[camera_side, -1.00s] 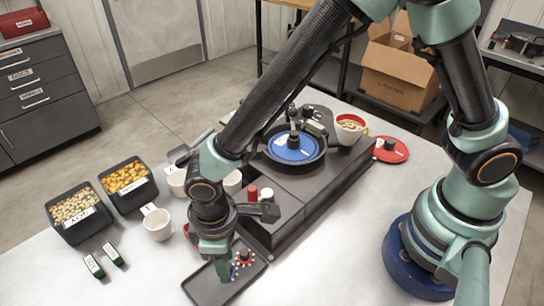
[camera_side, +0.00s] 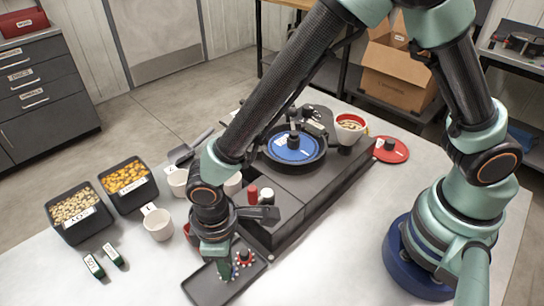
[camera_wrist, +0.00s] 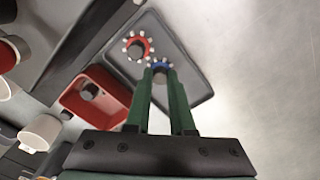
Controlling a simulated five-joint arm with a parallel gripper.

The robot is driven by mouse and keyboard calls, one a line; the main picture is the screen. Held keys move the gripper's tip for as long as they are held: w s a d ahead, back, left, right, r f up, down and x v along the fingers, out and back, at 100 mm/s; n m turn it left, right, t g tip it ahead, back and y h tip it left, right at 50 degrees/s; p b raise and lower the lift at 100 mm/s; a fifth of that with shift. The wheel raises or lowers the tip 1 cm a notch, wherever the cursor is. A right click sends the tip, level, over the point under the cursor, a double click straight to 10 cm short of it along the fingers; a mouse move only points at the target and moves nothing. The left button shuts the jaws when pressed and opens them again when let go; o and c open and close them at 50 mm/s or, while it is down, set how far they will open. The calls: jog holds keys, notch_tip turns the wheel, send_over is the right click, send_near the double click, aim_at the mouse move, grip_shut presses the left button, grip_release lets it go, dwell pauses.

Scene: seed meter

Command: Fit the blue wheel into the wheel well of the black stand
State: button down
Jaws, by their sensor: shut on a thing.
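The small blue wheel (camera_wrist: 162,66) has white teeth around its rim and a grey hub. My gripper (camera_wrist: 161,72) is shut on it, over a dark grey tray (camera_wrist: 190,75). In the side view my gripper (camera_side: 225,272) is low over the same tray (camera_side: 205,288), with the blue wheel (camera_side: 234,271) partly hidden by the fingers. I cannot tell whether the wheel still touches the tray. A red wheel (camera_wrist: 138,47) like it lies close beside it in the tray. The long black stand (camera_side: 293,196) carries a large blue disc (camera_side: 284,153). I cannot make out the wheel well.
A red open box (camera_wrist: 88,94) stands beside the tray in the wrist view. White cups (camera_side: 158,225), bins of soy (camera_side: 80,222) and yellow grain (camera_side: 136,199) stand left. The tabletop (camera_side: 340,250) right of the stand is clear.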

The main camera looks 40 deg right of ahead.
jog(key=shift+r, duration=0.2)
jog(key=shift+r, duration=1.35)
notch_tip(320, 180, up, 18)
jog(key=r, duration=0.1)
jog(key=w+d+m, duration=0.3)
jog(key=w+d, duration=0.5)
jog(key=d, duration=0.3)
jog(key=w+d+m, duration=0.3)
jog(key=w+d, duration=0.5)
jog(key=d, duration=0.3)
jog(key=shift+s+f, duration=0.15)
jog(key=shift+f, duration=2.7)
jog(key=shift+s+f, duration=0.1)
jog(key=shift+f, duration=2.7)
jog(key=shift+f, duration=1.15)
